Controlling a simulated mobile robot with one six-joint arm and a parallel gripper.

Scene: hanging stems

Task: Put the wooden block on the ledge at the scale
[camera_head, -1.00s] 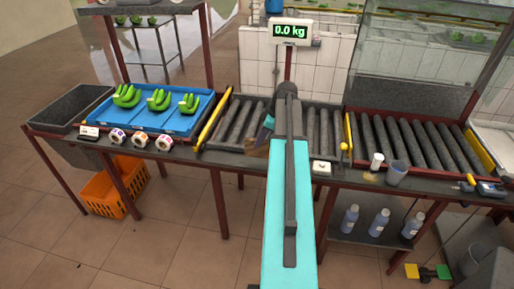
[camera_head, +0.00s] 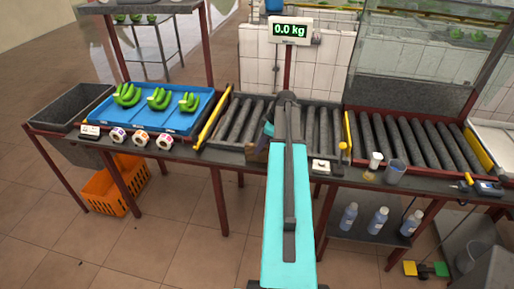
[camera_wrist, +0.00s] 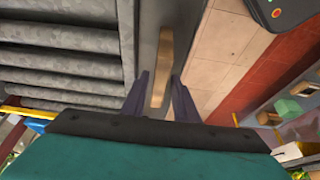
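The wooden block (camera_wrist: 163,62) shows in the wrist view as a long, narrow tan piece on the grey ledge (camera_wrist: 146,22) beside the rollers. My gripper (camera_wrist: 160,78) is open. Its two dark fingers stand either side of the block's near end, with a gap on both sides. I cannot tell how high they are above the ledge. In the head view my arm hides most of the gripper area at the ledge. The scale's display (camera_head: 290,30) reads 0.0 kg above the roller section.
A blue tray (camera_head: 190,124) with green bananas and several tape rolls are on the left. A small white device (camera_head: 320,166), a white-capped jar (camera_head: 375,160) and a grey cup (camera_head: 394,172) stand along the ledge to the right. Rollers (camera_head: 395,140) fill the right section.

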